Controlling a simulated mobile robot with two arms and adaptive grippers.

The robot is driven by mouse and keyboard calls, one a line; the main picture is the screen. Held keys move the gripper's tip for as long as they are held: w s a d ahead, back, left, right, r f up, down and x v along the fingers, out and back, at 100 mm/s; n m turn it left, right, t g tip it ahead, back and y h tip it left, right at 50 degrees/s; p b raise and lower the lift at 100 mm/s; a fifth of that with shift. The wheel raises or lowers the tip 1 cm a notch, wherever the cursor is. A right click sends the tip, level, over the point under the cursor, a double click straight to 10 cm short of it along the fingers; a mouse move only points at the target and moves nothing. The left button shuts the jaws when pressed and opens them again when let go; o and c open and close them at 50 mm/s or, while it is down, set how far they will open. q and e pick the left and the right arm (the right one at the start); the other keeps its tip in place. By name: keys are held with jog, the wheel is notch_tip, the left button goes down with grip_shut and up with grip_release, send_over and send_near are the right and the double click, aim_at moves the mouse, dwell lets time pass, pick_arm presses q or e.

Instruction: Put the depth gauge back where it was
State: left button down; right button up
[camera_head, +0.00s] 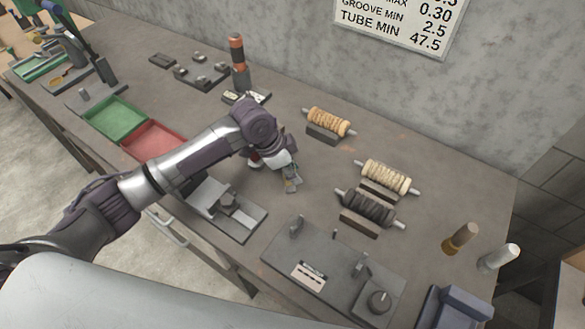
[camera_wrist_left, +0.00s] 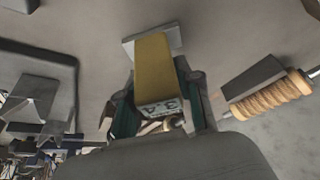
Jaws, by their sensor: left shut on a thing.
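My left gripper (camera_head: 287,178) is over the middle of the bench, shut on the depth gauge. In the left wrist view, the gauge (camera_wrist_left: 153,62) has a yellow body, a pale flat crosspiece at its far end and a small readout that seems to say 3.4. The green-padded fingers (camera_wrist_left: 158,112) stand on both sides of it. In the head view the gauge is mostly hidden by the hand. I cannot tell whether it touches the bench. My right gripper is not in view.
A grey fixture (camera_head: 227,205) and a plate with a knob (camera_head: 335,270) stand in front. Green (camera_head: 115,118) and red (camera_head: 155,143) trays lie left.

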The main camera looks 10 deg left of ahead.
pick_arm(q)
jog(key=c, duration=0.8)
grip_release()
jog(key=shift+f, duration=0.15)
jog(key=shift+o, duration=0.2)
jog(key=b+v, duration=0.1)
jog(key=v, duration=1.1)
jog(key=shift+b, duration=0.3)
